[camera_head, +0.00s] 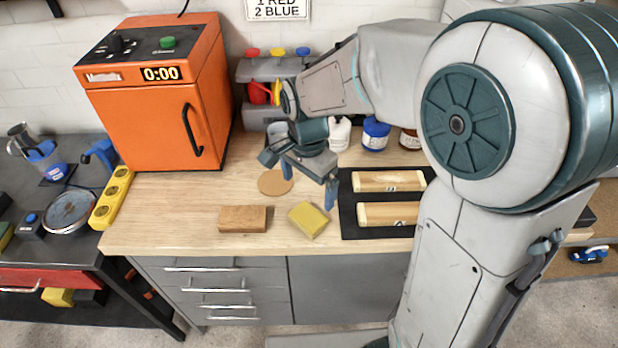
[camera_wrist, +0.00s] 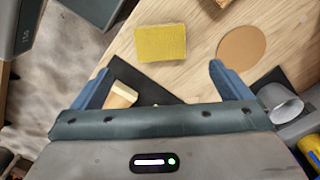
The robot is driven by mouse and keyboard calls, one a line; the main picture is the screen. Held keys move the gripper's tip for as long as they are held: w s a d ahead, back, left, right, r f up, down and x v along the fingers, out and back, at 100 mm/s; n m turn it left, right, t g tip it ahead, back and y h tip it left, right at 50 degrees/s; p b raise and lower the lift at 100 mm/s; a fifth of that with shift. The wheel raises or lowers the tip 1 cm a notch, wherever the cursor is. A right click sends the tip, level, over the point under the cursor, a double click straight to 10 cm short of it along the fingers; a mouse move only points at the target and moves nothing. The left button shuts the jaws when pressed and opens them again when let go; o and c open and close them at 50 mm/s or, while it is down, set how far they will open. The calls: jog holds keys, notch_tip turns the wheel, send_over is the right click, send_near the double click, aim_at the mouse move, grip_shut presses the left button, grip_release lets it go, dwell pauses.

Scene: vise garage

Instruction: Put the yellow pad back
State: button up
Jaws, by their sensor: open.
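The yellow pad (camera_head: 308,219) lies flat and turned at an angle near the front of the wooden worktop, between a brown block and a black mat. In the wrist view the pad (camera_wrist: 160,42) lies beyond my fingertips, roughly centred between them. My gripper (camera_head: 308,182) is open and empty, above the worktop and behind the pad in the head view. Its two blue fingers also show in the wrist view (camera_wrist: 160,74), apart from the pad.
The brown block (camera_head: 243,219) and a round cork disc (camera_head: 275,182) lie nearby. The black mat (camera_head: 350,225) holds two wooden pieces. An orange oven (camera_head: 150,125) stands at left. A white bottle (camera_head: 339,134) and blue jar (camera_head: 375,133) stand behind. The left front worktop is clear.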

jog(key=s+d+r+n+t, duration=0.3)
jog(key=s+d+r+n, duration=0.2)
jog(key=s+d+n, duration=0.4)
jog(key=s+d, duration=0.3)
jog(key=shift+s+d, duration=0.2)
jog(key=shift+s, duration=0.05)
